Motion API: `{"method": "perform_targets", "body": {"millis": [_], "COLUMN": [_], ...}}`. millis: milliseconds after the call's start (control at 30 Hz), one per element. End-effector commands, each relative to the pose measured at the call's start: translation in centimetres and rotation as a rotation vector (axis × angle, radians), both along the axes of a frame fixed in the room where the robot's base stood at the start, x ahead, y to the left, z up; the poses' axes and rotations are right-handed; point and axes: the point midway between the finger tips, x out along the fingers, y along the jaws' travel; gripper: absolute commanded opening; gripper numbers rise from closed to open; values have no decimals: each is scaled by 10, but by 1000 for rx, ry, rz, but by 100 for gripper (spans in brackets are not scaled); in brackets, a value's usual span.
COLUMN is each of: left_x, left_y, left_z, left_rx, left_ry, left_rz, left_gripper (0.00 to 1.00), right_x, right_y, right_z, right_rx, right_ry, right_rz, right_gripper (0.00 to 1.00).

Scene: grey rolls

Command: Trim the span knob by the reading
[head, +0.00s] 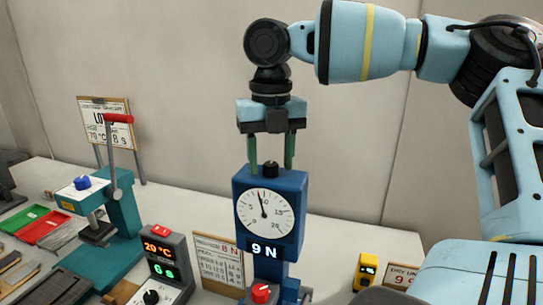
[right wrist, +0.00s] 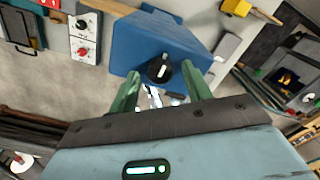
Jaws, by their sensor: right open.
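A blue gauge (head: 236,190) stands upright on the table. Its white round dial (head: 264,213) has a needle pointing just short of the 10 mark, and the display (head: 265,250) below reads 9 N. A black knob (head: 270,163) sits on top of the gauge; in the right wrist view the knob (right wrist: 158,70) shows a white mark. My right gripper (head: 270,170) points down over the gauge top, its green fingers open on either side of the knob, with gaps visible. A red knob (head: 261,293) is at the gauge's foot. My left gripper is out of view.
A card (head: 218,262) left of the gauge shows red digits that look like 8 N. A grey box (head: 164,255) reads 20 °C. A teal press (head: 120,225) with a red-handled lever stands left. A yellow device (head: 367,270) is right. The table behind is clear.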

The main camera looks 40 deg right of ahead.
Motion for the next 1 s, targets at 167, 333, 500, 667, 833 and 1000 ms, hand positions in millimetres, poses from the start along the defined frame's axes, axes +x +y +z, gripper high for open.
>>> {"method": "perform_targets", "body": {"millis": [167, 333, 500, 667, 833, 1000], "left_x": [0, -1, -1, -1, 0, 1], "left_y": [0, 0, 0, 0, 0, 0], "left_z": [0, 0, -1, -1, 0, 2], "left_rx": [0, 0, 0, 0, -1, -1], "left_ry": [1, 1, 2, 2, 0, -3], "left_rz": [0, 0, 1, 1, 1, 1], "left_gripper": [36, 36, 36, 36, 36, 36], "right_x": [0, 0, 0, 0, 0, 0], "right_y": [0, 0, 0, 0, 0, 0], "right_z": [-1, -1, -1, 0, 0, 0], "right_rx": [0, 0, 0, 0, 1, 0], "right_ry": [0, 1, 1, 1, 1, 1], "right_rz": [-1, -1, -1, -2, -28, -101], "right_gripper": [49, 34, 12, 4, 4, 4]}}
